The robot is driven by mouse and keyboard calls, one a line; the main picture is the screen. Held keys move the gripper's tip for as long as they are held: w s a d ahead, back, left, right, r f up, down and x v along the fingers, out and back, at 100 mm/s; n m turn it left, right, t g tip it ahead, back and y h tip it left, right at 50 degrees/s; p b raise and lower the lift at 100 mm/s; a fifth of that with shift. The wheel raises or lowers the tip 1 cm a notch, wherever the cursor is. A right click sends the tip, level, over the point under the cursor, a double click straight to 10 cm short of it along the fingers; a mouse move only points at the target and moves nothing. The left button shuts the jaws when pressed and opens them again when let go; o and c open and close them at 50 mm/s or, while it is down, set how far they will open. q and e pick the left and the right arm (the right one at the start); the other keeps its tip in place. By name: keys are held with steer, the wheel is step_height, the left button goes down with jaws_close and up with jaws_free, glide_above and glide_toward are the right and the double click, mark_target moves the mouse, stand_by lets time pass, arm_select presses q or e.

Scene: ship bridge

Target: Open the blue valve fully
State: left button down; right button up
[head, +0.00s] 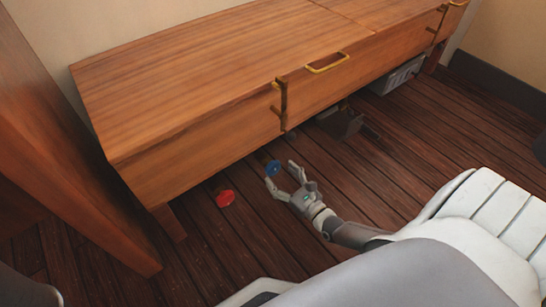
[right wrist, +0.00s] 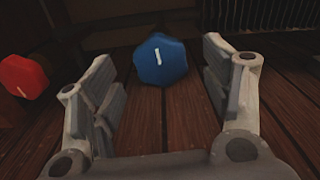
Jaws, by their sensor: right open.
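The blue valve (head: 273,167) is a faceted knob low under the front of the wooden cabinet. In the right wrist view the blue valve (right wrist: 162,60) faces me, with a white mark on it that stands nearly upright. My right gripper (head: 281,175) is open, with its fingers pointing at the blue valve. In the right wrist view the fingers (right wrist: 158,75) stand left and right of the valve, with visible gaps on both sides and nothing held. My left gripper is not in view.
A red valve (head: 225,198) sits left of the blue one and also shows in the right wrist view (right wrist: 22,76). The wooden cabinet (head: 200,70) overhangs close above. A dark box (head: 342,121) and a grey unit (head: 398,76) are under it to the right. The plank floor in front is clear.

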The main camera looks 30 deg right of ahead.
mark_target(275, 170)
steer(key=w, duration=0.2)
steer(key=w+b, duration=0.1)
steer(key=w, duration=0.1)
steer(key=shift+w+a, duration=0.2)
steer(key=shift+w, duration=0.2)
steer(key=c, duration=1)
